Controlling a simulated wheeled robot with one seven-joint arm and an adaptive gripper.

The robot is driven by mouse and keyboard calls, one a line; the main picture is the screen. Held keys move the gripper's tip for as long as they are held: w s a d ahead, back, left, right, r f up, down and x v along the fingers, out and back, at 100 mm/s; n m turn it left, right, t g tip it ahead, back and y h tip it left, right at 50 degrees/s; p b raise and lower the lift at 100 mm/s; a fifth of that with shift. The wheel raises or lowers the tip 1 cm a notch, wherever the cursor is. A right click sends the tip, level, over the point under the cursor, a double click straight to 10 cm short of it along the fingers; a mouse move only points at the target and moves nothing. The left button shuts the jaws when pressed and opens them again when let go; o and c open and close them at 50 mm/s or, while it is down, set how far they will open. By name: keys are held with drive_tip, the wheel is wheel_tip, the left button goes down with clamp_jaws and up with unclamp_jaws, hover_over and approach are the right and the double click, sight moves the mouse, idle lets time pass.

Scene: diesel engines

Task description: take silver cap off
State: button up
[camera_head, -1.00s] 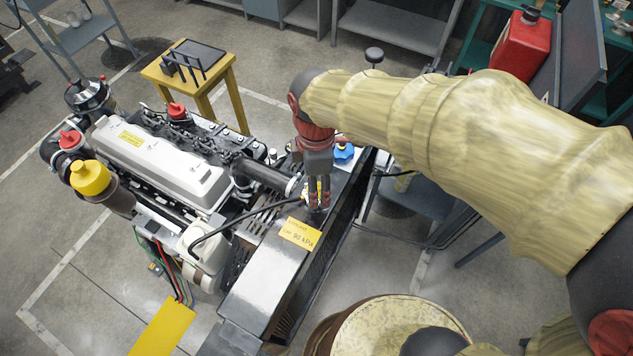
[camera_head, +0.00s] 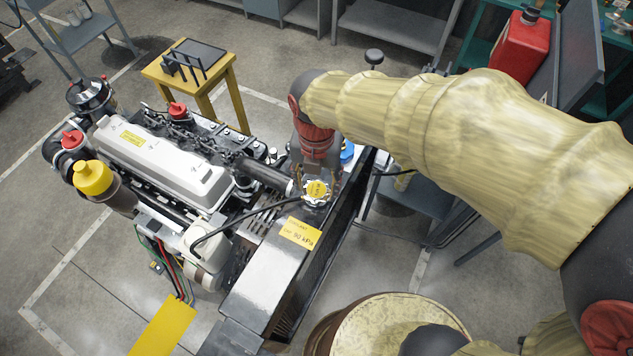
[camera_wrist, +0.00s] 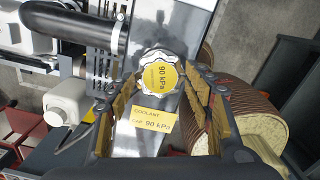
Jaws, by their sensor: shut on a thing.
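The silver cap (camera_head: 317,192) has a scalloped rim and a yellow face. It is at the top of the metal radiator tank (camera_head: 262,280), near the hose end. In the wrist view the cap (camera_wrist: 158,75) faces the camera and its label reads 90 kPa. My gripper (camera_head: 317,186) points down at it, with one finger on each side of the rim. In the wrist view the fingertips (camera_wrist: 160,82) are shut on the cap. I cannot tell whether the cap is seated or slightly raised; its underside is hidden.
A yellow coolant label (camera_head: 300,233) lies on the tank beside the cap. A black hose (camera_head: 240,212) runs close by to the left. A blue cap (camera_head: 347,152) is just behind my gripper.

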drive_tip(key=shift+s+d+f, duration=0.1)
drive_tip(key=shift+s+f, duration=0.05)
drive_tip(key=shift+f, duration=0.1)
drive_tip(key=o, duration=1.8)
drive_tip(key=shift+r, duration=0.15)
drive_tip(key=shift+c, duration=0.2)
drive_tip(key=shift+c, duration=0.4)
drive_tip(key=m, duration=1.1)
drive_tip(key=shift+p, duration=0.3)
drive_tip(key=m, duration=0.5)
drive_tip(key=shift+m, duration=0.3)
drive_tip(key=m, duration=0.5)
